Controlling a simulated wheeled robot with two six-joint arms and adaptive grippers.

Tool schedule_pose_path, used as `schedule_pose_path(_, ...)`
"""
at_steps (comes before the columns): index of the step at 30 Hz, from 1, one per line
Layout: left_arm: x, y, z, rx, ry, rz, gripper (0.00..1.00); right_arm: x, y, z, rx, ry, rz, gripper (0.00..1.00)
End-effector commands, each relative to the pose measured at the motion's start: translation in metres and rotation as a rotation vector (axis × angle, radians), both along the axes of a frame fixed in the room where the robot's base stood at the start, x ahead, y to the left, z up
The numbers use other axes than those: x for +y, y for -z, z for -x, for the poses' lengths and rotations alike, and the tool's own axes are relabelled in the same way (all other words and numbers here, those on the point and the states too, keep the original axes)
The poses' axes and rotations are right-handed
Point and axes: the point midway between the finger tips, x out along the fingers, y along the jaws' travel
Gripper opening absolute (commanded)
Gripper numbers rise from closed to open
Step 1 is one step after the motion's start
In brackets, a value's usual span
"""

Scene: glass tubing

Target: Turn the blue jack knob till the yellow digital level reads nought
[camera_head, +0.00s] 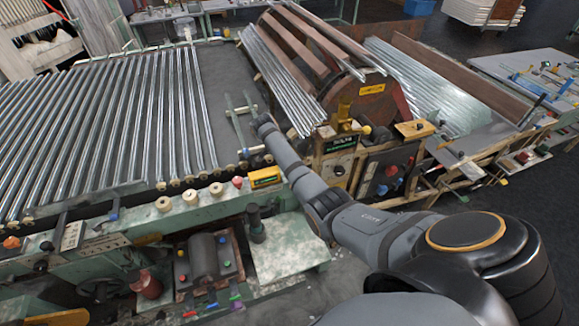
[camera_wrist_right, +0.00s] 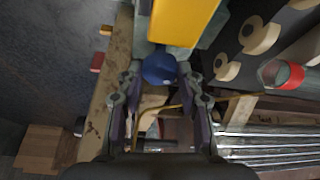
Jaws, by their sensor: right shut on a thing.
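The blue jack knob (camera_wrist_right: 160,69) shows in the right wrist view, just below the yellow digital level (camera_wrist_right: 183,18). My right gripper (camera_wrist_right: 161,82) is shut on the knob, with one finger on each side of it. In the head view a yellow box with a dark display (camera_head: 264,178), which looks like the level, sits on the green bench edge beside my right forearm. Its reading is too small to tell, and the wrist view does not show its display. The right gripper and the knob cannot be made out in the head view. My left gripper is not in view.
Rows of glass tubes (camera_head: 110,120) lie on the bench at left. More tubes (camera_head: 283,80) lie by the brown rack. Cream rollers (camera_head: 190,192) line the front edge beside the level. A dark motor (camera_head: 203,258) stands below. Bare green plate (camera_head: 285,250) lies in front.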

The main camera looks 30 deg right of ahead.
Motion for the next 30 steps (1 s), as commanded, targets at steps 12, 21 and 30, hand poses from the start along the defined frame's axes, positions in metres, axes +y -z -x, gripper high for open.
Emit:
schedule_pose_path(12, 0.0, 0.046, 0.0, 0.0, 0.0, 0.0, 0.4, -0.001, 0.005, -0.004, -0.003, 0.394, 0.001, 0.05)
schedule_pose_path(21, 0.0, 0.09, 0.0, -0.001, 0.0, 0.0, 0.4, -0.002, 0.007, -0.005, -0.003, 0.679, 0.0, 0.05)
schedule_pose_path(30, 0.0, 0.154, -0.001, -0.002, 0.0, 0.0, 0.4, -0.003, 0.01, -0.006, -0.005, 0.941, -0.002, 0.05)
